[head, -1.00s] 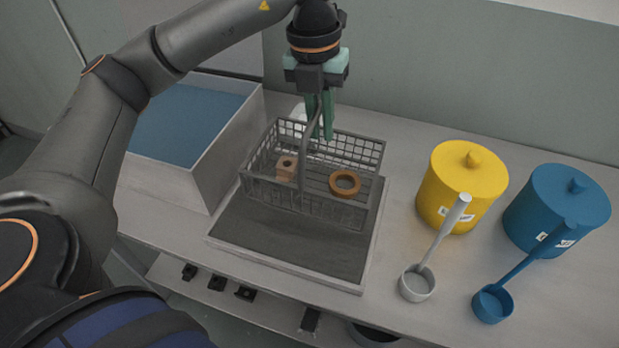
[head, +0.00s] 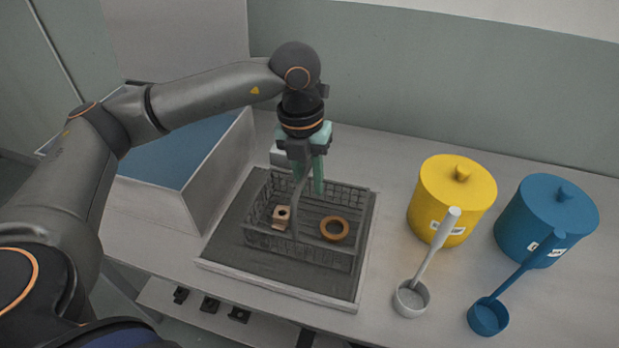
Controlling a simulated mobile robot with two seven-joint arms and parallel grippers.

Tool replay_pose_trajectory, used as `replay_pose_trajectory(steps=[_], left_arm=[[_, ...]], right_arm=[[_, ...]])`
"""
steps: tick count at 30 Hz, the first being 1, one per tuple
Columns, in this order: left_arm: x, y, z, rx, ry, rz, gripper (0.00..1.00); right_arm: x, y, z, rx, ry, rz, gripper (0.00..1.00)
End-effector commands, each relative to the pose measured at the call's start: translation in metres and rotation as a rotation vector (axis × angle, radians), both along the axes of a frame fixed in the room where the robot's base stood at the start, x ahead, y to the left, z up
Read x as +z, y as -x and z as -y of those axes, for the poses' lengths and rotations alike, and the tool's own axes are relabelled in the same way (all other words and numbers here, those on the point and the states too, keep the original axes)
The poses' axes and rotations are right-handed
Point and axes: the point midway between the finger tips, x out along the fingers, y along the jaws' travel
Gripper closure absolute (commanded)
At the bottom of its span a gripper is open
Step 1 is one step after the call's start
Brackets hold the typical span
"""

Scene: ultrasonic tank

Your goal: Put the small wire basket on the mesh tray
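The small wire basket (head: 262,238) is dark grey. It holds a tan block (head: 281,216) with a hole and an orange-brown ring (head: 334,229). Its tall handle (head: 297,212) rises into my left gripper (head: 308,178), whose green fingers are shut on it. The basket is level and over the mesh tray (head: 224,256), a dark rectangle with a pale rim. I cannot tell whether its underside touches the mesh or hangs just above it. My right gripper is not in view.
A grey tank (head: 216,166) with blue liquid (head: 172,158) stands to the left. A yellow canister (head: 452,200) and a blue canister (head: 545,221) stand to the right. Small black items (head: 210,305) sit below the front edge.

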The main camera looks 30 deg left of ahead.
Motion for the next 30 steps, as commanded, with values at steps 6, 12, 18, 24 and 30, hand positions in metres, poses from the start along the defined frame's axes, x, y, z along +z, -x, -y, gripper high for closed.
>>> replay_pose_trajectory(steps=[6,12,18,24,30], left_arm=[[0.001,0.0,0.0,0.0,0.001,0.0,0.57],[0.003,0.0,0.0,0.0,0.001,0.001,0.57],[0.028,0.0,-0.002,0.0,0.002,0.006,0.57],[0.072,0.001,-0.006,0.0,0.002,0.005,0.57],[0.106,0.001,-0.008,-0.001,0.002,0.004,0.57]], right_arm=[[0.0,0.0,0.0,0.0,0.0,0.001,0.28],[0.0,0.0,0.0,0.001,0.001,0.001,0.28],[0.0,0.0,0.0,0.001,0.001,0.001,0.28],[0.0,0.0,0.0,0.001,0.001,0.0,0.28],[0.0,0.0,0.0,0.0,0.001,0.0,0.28]])
